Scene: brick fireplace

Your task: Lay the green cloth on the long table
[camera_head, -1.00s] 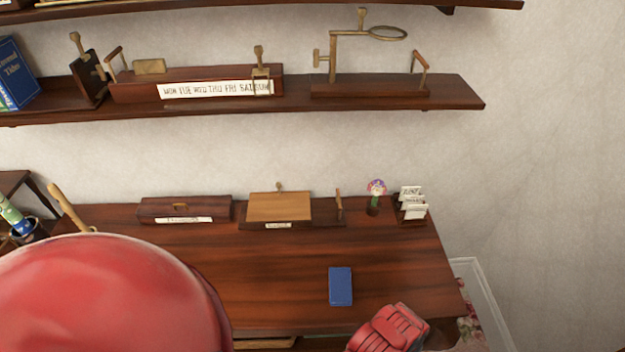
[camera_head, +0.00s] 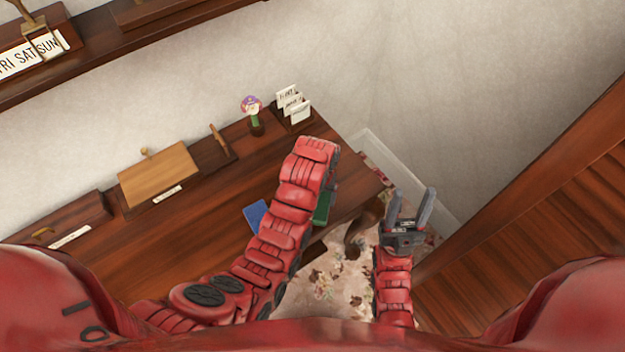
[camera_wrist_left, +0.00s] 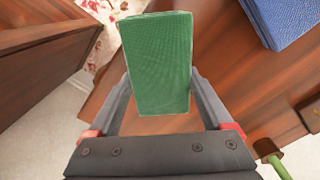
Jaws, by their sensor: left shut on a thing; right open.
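A green folded cloth (camera_wrist_left: 156,62) is between the two fingers of my left gripper (camera_wrist_left: 156,88), which is shut on it. In the head view a small part of the green cloth (camera_head: 322,208) shows beside my red left arm, and the left fingers are hidden. The cloth is held over the right end of a dark wooden table (camera_head: 215,220) by the wall; I cannot tell if it touches the top. My right gripper (camera_head: 411,208) is open and empty, off the table's right end, with its fingers pointing up in the picture.
A blue folded cloth (camera_head: 256,216) lies on the table near the green one. A wooden box (camera_head: 158,177), a flower (camera_head: 252,112) and a card holder (camera_head: 293,106) line the back edge. Brown panelled wood (camera_head: 530,220) stands at the right; a floral surface (camera_head: 340,270) is below.

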